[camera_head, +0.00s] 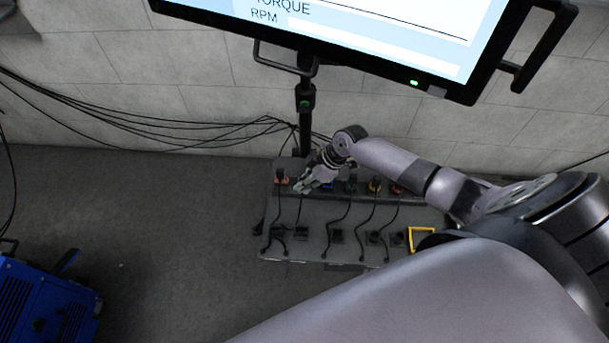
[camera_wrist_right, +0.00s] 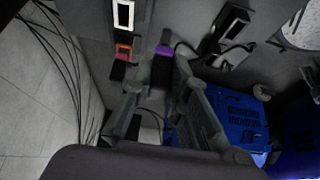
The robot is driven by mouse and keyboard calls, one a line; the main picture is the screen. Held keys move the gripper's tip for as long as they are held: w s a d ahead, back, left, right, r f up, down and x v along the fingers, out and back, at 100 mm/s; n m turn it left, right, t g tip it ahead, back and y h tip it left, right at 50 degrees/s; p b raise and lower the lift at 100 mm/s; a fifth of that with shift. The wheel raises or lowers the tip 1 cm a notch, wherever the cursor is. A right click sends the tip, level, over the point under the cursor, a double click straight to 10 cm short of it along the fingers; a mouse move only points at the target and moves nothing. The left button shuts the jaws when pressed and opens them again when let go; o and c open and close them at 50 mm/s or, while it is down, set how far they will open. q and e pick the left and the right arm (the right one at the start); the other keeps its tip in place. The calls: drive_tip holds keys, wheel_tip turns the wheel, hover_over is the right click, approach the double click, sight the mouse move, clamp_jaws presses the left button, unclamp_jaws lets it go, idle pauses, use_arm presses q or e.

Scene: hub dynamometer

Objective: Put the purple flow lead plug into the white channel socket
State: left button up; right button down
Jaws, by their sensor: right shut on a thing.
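The purple flow lead plug (camera_wrist_right: 163,50) shows in the wrist view as a dark body with a purple band. My right gripper (camera_wrist_right: 157,75) is shut on it; the fingers stand on both sides of the dark body. In the head view my right gripper (camera_head: 313,183) is over the upper left of the grey panel, and the plug cannot be made out there. A white-framed socket (camera_wrist_right: 124,14) is at the top of the wrist view, up and left of the plug and apart from it. I cannot tell which channel it is. My left gripper is out of view.
A monitor (camera_head: 380,35) hangs above. A blue machine (camera_head: 45,305) stands lower left.

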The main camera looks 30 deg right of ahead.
drive_tip(key=w+d+b, duration=0.2)
drive_tip(key=w, duration=0.1)
drive_tip(key=w+d+b, duration=0.1)
drive_tip(key=b, duration=0.1)
drive_tip(key=shift+w, duration=0.25)
idle(0.3)
drive_tip(key=shift+f+b, duration=0.3)
drive_tip(key=shift+f, duration=0.15)
drive_tip(key=shift+f, duration=0.1)
idle(0.6)
drive_tip(key=shift+f, duration=0.15)
drive_tip(key=shift+f+b, duration=0.25)
drive_tip(key=shift+b, duration=0.2)
drive_tip(key=shift+f+b, duration=0.3)
drive_tip(key=shift+f, duration=0.1)
drive_tip(key=shift+f+b, duration=0.5)
drive_tip(key=shift+f, duration=0.1)
